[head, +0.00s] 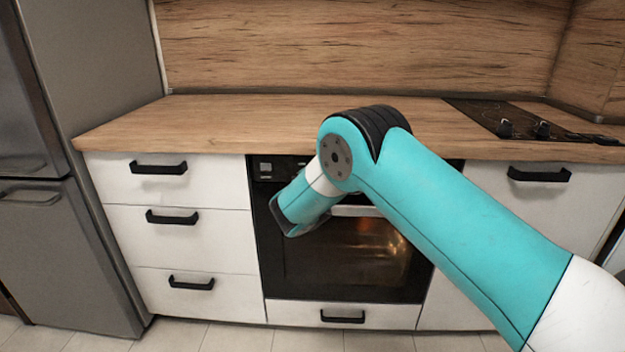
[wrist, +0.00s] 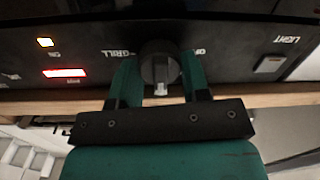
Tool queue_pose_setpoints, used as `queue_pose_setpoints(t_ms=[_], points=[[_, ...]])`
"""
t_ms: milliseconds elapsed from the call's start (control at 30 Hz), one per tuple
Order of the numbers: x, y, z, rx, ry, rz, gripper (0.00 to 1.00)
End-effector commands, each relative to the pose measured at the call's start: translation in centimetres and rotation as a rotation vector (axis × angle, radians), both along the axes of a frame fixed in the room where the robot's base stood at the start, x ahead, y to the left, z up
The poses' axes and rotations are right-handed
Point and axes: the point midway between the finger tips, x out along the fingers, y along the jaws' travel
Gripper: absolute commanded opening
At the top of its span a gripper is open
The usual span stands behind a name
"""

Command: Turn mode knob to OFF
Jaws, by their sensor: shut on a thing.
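The dark round mode knob (wrist: 159,58) is on the black oven control panel (wrist: 225,52) in the wrist view. My gripper (wrist: 160,77) has one green finger on each side of the knob and is shut on it. A pale mark on the knob points toward the wood edge at the bottom of that view. The word GRILL is left of the knob; a short label to its right is partly covered and hard to read. In the head view my arm hides the knob and my fingertips, in front of the oven (head: 330,272).
The wooden worktop (head: 225,115) overhangs above the oven. White drawers (head: 165,235) with black handles and a grey fridge (head: 75,150) stand left.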

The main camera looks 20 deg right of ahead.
Motion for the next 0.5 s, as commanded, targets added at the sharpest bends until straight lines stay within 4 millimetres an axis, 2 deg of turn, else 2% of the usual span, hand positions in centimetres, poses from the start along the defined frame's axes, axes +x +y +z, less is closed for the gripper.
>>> queue_pose_setpoints(t_ms=[500], points=[[0.01, 0.24, -0.08, -0.466, 0.153, 0.002, 0.19]])
